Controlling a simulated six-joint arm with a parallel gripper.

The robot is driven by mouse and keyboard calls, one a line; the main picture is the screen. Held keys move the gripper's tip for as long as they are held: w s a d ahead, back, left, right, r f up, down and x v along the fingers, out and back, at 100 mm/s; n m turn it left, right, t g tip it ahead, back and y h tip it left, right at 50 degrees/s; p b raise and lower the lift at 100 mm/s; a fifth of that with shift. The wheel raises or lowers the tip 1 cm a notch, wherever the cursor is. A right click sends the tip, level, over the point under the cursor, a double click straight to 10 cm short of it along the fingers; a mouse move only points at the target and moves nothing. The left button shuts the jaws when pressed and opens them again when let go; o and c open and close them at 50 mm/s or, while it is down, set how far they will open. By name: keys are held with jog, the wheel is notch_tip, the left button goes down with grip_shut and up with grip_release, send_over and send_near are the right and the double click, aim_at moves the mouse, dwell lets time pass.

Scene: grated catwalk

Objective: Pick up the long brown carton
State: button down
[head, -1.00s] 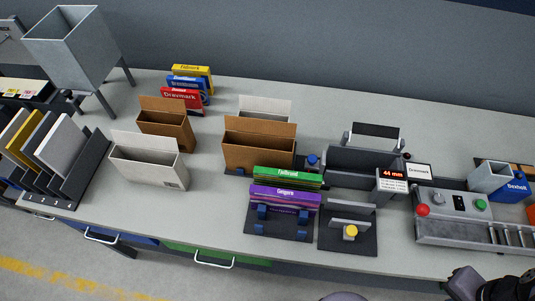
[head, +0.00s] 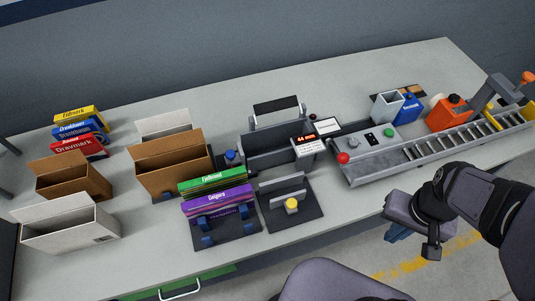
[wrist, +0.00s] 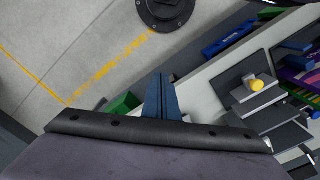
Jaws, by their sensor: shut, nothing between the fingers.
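The long brown carton (head: 172,178) stands open-topped on the bench left of centre in the head view, its back flap raised. A smaller brown carton (head: 78,182) stands to its left. My gripper (head: 394,236) is off the front edge of the bench, well to the right of the long carton and apart from it. In the wrist view the blue fingers (wrist: 160,85) are together with nothing between them. I cannot make out the long brown carton in the wrist view.
White cartons (head: 72,229) (head: 164,125) stand near the brown ones. Green and purple packets (head: 218,198) in a rack stand just in front of the long carton. A grey fixture with a yellow knob (head: 291,205) and a conveyor (head: 440,145) lie to the right.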

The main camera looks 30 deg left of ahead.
jog(key=c, duration=1.9)
grip_release()
jog(key=shift+c, duration=0.2)
